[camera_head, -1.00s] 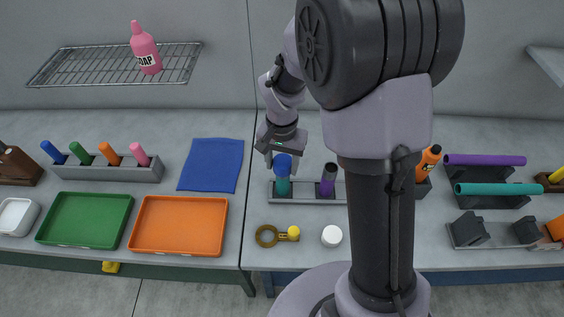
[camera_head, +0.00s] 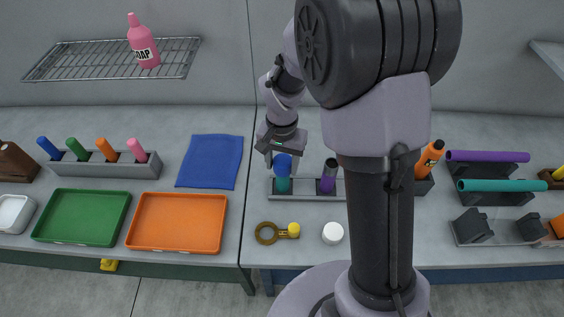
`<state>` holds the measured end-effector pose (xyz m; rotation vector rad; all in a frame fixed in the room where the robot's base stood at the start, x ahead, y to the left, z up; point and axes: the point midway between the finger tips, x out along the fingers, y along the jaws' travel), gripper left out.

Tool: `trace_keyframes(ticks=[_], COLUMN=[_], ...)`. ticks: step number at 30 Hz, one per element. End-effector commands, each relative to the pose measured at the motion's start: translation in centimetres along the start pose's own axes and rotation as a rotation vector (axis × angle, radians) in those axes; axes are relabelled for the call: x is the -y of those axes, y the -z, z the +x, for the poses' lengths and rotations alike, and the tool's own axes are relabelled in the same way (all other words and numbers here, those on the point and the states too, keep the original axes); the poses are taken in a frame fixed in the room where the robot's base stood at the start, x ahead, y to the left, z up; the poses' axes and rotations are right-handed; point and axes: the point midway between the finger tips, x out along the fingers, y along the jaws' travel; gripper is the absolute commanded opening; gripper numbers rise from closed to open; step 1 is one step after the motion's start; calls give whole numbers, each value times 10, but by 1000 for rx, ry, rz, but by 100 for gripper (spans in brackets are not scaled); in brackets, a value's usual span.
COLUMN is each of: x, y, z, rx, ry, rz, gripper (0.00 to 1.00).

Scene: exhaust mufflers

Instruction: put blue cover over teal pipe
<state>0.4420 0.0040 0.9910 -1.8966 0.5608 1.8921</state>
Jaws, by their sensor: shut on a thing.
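The blue cover (camera_head: 283,165) is held in my gripper (camera_head: 282,156), which is shut on it and points down. The teal pipe (camera_head: 283,185) stands upright in a grey holder (camera_head: 307,196) directly below the cover. The cover's lower edge meets the upper part of the teal pipe in this view. I cannot tell how far the cover reaches over the pipe. My fingertips are partly hidden by the gripper body.
A purple pipe (camera_head: 328,177) with a dark top stands in the same holder, right of the teal pipe. A brass ring tool (camera_head: 267,233) and a white round jar (camera_head: 332,233) lie in front. My arm hides the holder's right end.

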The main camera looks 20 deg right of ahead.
Motion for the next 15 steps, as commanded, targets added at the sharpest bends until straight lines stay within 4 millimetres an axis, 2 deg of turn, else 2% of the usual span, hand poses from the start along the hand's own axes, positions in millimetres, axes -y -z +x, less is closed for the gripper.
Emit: trace_keyframes(ticks=[14, 15], x=[0, 0], y=[0, 0], z=[0, 0], rx=[0, 0], ry=[0, 0], rz=[0, 0], gripper=[15, 55])
